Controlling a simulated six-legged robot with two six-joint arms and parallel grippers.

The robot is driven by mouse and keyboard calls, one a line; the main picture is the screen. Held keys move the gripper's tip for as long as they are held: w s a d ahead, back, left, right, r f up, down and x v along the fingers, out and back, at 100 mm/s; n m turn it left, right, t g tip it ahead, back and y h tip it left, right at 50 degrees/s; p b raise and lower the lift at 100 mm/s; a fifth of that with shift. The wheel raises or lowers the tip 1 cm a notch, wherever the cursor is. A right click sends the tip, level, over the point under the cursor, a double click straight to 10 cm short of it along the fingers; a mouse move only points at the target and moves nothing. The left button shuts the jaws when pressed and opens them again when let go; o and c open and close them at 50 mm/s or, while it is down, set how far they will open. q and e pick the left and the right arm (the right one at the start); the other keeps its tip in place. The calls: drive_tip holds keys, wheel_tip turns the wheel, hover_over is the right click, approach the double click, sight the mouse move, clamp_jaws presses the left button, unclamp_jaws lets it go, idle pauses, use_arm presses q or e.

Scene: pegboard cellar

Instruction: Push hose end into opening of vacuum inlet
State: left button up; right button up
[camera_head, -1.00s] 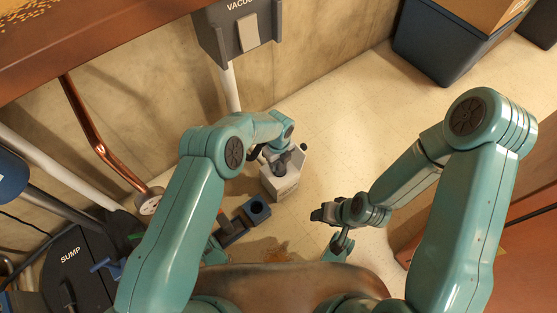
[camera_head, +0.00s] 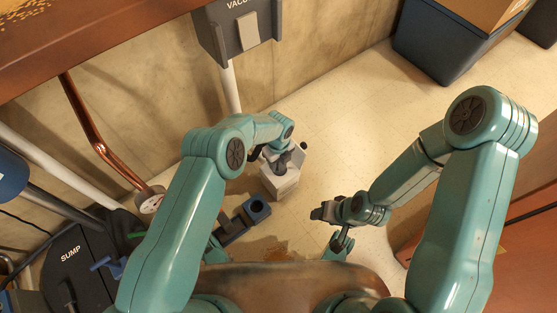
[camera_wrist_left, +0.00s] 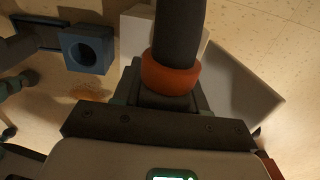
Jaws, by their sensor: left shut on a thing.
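In the left wrist view a dark hose end (camera_wrist_left: 180,30) with an orange collar (camera_wrist_left: 171,74) is held in my left gripper (camera_wrist_left: 168,100), which is shut on it. In the head view my left gripper (camera_head: 284,163) is low over the floor, and the hose can barely be made out. A blue block with a round opening (camera_head: 258,208) lies below and left of it; it also shows at the left of the wrist view (camera_wrist_left: 86,48), apart from the hose. Whether this block is the inlet I cannot tell. A wall box marked VACU (camera_head: 240,30) hangs at the top. My right gripper (camera_head: 325,212) is small and dark; its jaws are unclear.
A copper pipe (camera_head: 95,140) with a gauge (camera_head: 150,201) runs along the wall at the left. A dark SUMP cover (camera_head: 70,255) is at the lower left. A blue bin (camera_head: 440,45) stands at the top right. The pale floor (camera_head: 350,130) between is clear.

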use_arm(q)
drive_tip(key=shift+f, duration=0.45)
idle(0.6)
idle(0.4)
drive_tip(key=o, duration=1.7)
drive_tip(key=shift+r, duration=0.1)
drive_tip(key=shift+r, duration=0.1)
drive_tip(key=shift+w+r+p, duration=0.1)
drive_tip(key=shift+r+p, duration=0.55)
drive_tip(key=shift+r, duration=0.55)
drive_tip(key=shift+r+p, duration=1.05)
drive_tip(key=shift+r, duration=1.15)
drive_tip(key=shift+r, duration=0.1)
